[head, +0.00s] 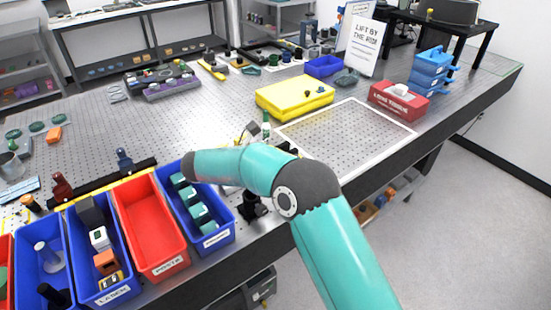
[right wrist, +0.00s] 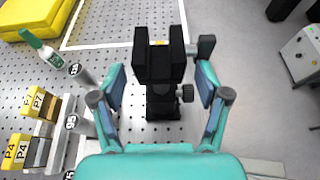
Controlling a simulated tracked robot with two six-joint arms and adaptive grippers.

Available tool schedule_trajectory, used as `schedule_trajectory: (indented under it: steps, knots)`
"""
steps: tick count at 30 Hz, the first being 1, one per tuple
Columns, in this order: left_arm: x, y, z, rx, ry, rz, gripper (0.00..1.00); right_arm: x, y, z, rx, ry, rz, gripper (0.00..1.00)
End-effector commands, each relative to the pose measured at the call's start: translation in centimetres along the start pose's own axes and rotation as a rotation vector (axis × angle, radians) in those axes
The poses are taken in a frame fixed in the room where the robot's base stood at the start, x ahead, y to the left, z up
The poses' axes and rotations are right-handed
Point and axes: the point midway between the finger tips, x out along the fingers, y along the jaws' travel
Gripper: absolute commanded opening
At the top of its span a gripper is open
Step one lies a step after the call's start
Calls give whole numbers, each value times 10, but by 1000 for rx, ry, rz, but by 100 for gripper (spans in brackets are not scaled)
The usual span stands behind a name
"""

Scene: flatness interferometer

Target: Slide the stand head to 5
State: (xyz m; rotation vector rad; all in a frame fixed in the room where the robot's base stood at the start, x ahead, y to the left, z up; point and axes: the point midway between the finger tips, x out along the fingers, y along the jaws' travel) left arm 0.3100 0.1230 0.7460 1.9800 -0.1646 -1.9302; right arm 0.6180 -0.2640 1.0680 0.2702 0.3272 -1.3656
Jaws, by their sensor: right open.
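A black stand with a forked black head (right wrist: 160,62) shows in the right wrist view. It has a post below the head (right wrist: 162,105) and a black knob (right wrist: 187,93) on its right side. My right gripper (right wrist: 163,85) is open, with one finger on each side of the stand. The fingers look apart from the post; whether either touches the head, I cannot tell. I cannot read a scale on the stand. In the head view my teal right arm crosses the bench edge and hides the gripper and most of this area. My left gripper is not in view.
A green-capped white bottle (right wrist: 45,50) and yellow blocks marked P7 (right wrist: 40,103) and P4 (right wrist: 20,150) stand left of the stand. Blue bins and a red bin (head: 150,230) line the bench front. A yellow case (head: 295,97) lies behind. The white-framed area (head: 345,130) is clear.

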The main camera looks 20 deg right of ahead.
Motion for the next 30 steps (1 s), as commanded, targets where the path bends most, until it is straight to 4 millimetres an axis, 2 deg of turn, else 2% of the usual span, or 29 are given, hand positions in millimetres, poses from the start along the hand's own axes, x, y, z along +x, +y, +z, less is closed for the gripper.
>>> schedule_trajectory:
  steps: [4,8,21,25,30]
  knots:
    - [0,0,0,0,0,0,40,-4,0,0,0,0,2,75]
    - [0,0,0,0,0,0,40,-18,1,0,1,0,3,75]
    - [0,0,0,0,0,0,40,-100,1,-1,1,0,2,75]
    - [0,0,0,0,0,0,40,-114,0,-1,1,0,0,75]
    - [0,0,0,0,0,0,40,-119,0,-1,0,0,-2,75]
